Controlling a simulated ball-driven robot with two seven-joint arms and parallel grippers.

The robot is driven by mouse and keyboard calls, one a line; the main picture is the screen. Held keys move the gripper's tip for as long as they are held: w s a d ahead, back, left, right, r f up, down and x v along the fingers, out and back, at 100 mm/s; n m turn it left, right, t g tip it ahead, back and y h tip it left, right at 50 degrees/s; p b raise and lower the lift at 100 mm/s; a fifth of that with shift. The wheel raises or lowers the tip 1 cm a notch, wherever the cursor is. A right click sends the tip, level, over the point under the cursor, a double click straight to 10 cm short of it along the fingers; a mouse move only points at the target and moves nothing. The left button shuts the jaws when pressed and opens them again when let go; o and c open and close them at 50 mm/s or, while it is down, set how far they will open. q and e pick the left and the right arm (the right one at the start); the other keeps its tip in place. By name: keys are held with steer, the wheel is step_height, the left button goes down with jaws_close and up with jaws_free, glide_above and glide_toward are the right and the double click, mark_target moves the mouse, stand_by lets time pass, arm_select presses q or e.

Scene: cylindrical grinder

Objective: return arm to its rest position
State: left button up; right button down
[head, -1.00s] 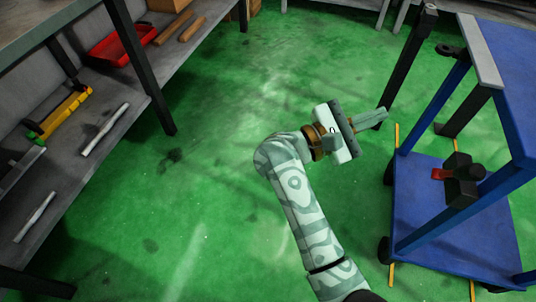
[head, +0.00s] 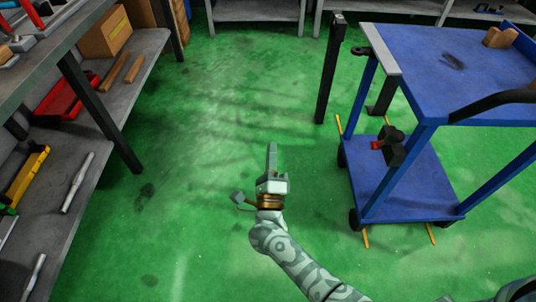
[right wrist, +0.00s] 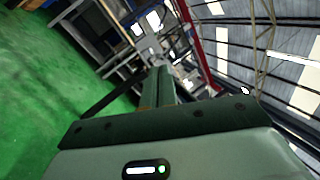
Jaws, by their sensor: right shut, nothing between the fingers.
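My right arm, patterned in grey and white, comes in from the bottom of the head view. Its right gripper (head: 271,152) is raised over the open green floor, with its fingers pointing away from me. The fingers are together and hold nothing. In the right wrist view the closed fingers of the right gripper (right wrist: 161,85) point toward shelving and the hall's roof. My left gripper is not in view.
A workbench with shelves (head: 120,85) lines the left, holding a red tray (head: 72,93). The green floor (head: 190,190) between is clear.

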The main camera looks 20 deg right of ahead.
steer(key=shift+s+a+f+n, duration=0.1)
steer(key=shift+a+f+n, duration=0.05)
steer(key=shift+f+n, duration=0.15)
steer(key=shift+r, duration=0.1)
